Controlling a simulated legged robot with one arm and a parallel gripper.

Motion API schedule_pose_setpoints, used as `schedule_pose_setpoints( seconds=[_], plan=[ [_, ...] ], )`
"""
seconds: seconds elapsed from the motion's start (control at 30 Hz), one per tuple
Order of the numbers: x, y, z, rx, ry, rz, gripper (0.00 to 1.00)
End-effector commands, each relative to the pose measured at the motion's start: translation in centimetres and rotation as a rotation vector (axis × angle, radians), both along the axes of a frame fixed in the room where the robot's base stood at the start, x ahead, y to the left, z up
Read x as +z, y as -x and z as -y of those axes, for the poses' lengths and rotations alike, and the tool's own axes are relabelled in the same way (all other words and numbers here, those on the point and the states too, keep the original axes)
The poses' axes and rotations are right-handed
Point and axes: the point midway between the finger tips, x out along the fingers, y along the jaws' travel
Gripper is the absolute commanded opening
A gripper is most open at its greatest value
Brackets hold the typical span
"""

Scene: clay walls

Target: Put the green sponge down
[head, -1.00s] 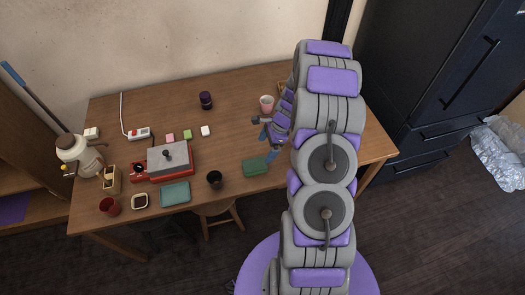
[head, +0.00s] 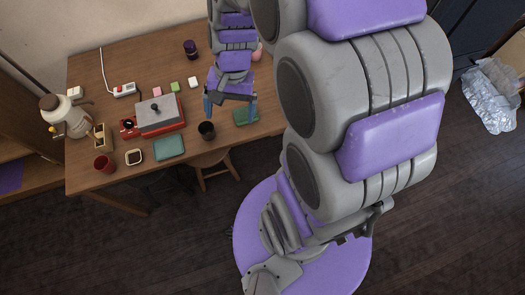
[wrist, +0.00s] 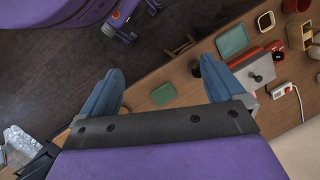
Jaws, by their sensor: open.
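The green sponge (head: 245,116) lies flat on the wooden table near its front edge, right of a dark cup. In the wrist view the sponge (wrist: 164,93) appears between my two blue fingers, beyond the palm, with nothing gripping it. My gripper (head: 231,104) is open and empty over the front part of the table, with the sponge by its right finger in the head view. It also shows in the wrist view (wrist: 160,75) with its fingers spread wide. I cannot tell the exact height of the fingers above the table.
The dark cup (head: 206,130) stands close by at the front edge. A teal tray (head: 169,148), a red-and-grey appliance (head: 160,113), a red cup (head: 103,164) and small coloured blocks are farther left. A stool (head: 208,166) stands below the front edge.

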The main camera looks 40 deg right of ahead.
Motion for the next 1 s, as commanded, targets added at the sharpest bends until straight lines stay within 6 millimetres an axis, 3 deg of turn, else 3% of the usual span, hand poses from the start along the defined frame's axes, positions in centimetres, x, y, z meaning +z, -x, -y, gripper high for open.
schedule_pose_setpoints(
  seconds=[0.2,0.5,0.7,1.0],
  plan=[
    [3.3,6.9,-1.9,0.302,0.054,0.027,0.96],
    [5.0,14.5,-2.0,0.609,0.115,0.037,0.96],
    [5.2,16.0,-1.7,0.674,0.129,0.036,0.96],
    [5.2,16.1,-1.7,0.675,0.129,0.035,0.96]
  ],
)
